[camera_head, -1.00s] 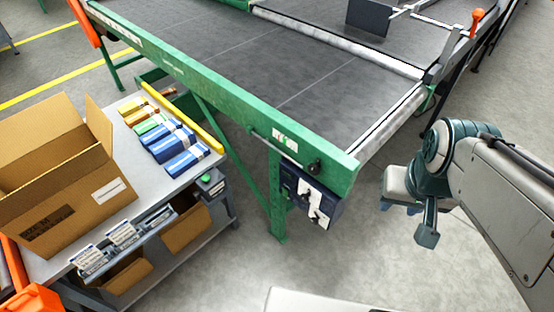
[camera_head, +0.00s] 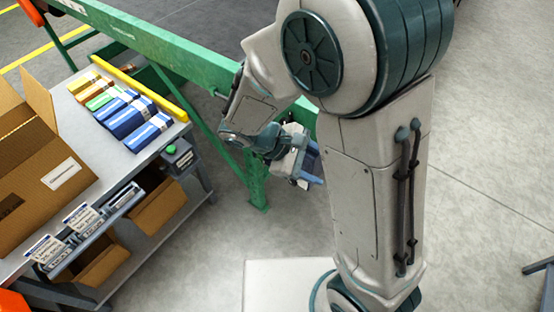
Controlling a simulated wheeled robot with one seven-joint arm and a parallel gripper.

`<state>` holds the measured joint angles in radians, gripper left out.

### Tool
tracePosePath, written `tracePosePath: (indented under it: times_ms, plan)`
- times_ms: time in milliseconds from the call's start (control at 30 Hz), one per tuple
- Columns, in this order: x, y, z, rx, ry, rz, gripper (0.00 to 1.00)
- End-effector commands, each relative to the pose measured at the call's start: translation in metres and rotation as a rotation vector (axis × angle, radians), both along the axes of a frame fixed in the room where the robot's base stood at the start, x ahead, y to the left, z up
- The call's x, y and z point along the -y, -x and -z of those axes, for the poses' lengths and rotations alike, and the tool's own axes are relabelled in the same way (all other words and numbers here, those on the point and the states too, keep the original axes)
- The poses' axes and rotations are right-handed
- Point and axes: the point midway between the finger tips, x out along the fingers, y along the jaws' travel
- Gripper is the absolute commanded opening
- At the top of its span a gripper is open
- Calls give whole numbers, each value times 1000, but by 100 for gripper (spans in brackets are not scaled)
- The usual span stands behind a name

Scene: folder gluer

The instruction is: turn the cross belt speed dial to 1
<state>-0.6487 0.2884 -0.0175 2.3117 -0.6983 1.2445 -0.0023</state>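The dark blue control box (camera_head: 314,162) hangs under the green conveyor frame (camera_head: 190,62), and only a small part of it shows beside my arm. Its white panel and the speed dial cannot be made out; my wrist and arm cover that area. My gripper (camera_head: 297,168) is at the front of the box, below the frame's edge. Its fingers are small and partly hidden, so I cannot tell whether they are open, shut or touching the dial.
A grey table (camera_head: 150,175) at left holds an open cardboard box (camera_head: 35,165), several blue, green and orange packs, and a yellow bar (camera_head: 140,85). A small box with a green button (camera_head: 172,149) is on its right edge.

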Motion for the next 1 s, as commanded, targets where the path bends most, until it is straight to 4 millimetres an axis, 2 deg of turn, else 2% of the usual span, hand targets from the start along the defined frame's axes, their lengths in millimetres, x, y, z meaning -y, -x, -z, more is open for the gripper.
tracePosePath:
  times_ms: [33, 167, 300, 500, 600, 800, 1000]
  plan:
    - [-11, -5, 22, -33, 73, -87, 52]
    - [-38, -19, 55, -85, 255, -297, 52]
    - [-75, -29, 93, -116, 450, -530, 52]
    - [-130, -32, 144, -118, 690, -824, 52]
    - [-150, -30, 162, -108, 771, -924, 52]
    - [-168, -27, 178, -96, 845, -1017, 52]
    - [-156, -44, 178, -95, 850, -1021, 52]
